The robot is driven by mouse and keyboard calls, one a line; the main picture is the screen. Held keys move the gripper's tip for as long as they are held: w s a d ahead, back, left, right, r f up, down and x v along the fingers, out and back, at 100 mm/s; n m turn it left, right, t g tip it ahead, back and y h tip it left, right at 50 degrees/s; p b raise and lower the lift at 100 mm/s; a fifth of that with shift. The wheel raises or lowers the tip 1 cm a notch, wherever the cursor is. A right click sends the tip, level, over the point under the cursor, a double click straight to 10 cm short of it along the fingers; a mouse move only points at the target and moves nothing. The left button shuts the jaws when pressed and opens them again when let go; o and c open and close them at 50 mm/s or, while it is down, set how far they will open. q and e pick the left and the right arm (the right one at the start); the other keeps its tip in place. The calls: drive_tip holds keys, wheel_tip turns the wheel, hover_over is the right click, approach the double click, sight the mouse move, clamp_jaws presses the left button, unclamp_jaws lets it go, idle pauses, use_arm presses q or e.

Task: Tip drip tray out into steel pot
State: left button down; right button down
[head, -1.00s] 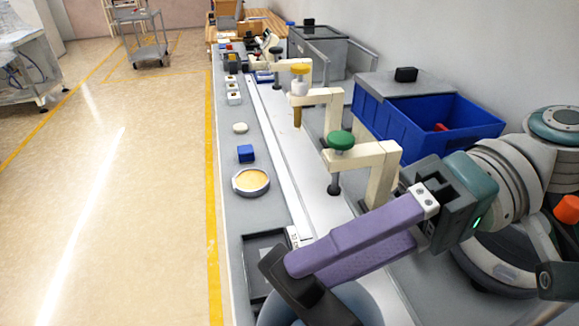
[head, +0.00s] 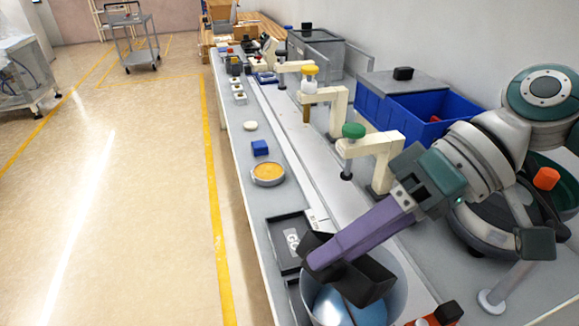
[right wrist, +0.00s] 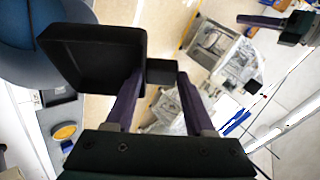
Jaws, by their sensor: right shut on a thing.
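My right gripper (head: 325,262) has purple fingers and is shut on the black drip tray (head: 362,284). In the right wrist view the drip tray (right wrist: 90,62) is a square dark piece, with a small block (right wrist: 160,71) between the fingertips. The tray looks tilted and is over the steel pot (head: 398,285), hiding part of its opening. A blue surface shows inside the pot. I cannot tell whether anything is in the tray. My left gripper (right wrist: 280,24) shows only at the top right of the right wrist view; its opening is unclear.
A dark framed panel (head: 284,243) lies on the bench left of the pot. A dish with orange contents (head: 268,173) and a blue block (head: 260,148) stand further back. Cream clamp arms, one with a green knob (head: 353,131), and a blue crate (head: 440,112) stand right. The floor at left is open.

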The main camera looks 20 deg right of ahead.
sight(329, 277)
drive_tip(key=shift+s+a+h+p, duration=0.1)
drive_tip(key=shift+a+h+p, duration=0.1)
drive_tip(key=shift+h+p, duration=0.65)
drive_tip(key=shift+s+a+f+n+t+p, duration=0.2)
drive_tip(key=shift+a+n+t+p, duration=0.1)
drive_tip(key=shift+p, duration=0.6)
drive_tip(key=shift+s+a+f+t+h+p, duration=0.25)
drive_tip(key=shift+a+f+t+h+p, duration=0.25)
drive_tip(key=shift+h+p, duration=0.5)
drive_tip(key=h+p, duration=0.1)
drive_tip(key=p, duration=0.1)
drive_tip(key=a+f+n+h+p, duration=0.1)
drive_tip(key=shift+s+a+t+p, duration=0.1)
drive_tip(key=shift+s+t+p, duration=0.15)
drive_tip(key=shift+t+p, duration=0.15)
drive_tip(key=shift+s+a+f+t+h+p, duration=0.15)
drive_tip(key=shift+a+f+t+h+p, duration=0.1)
drive_tip(key=shift+f+t+h+p, duration=0.55)
drive_tip(key=shift+r+g+h, duration=0.2)
drive_tip(key=shift+g+h, duration=0.05)
drive_tip(key=shift+g, duration=0.05)
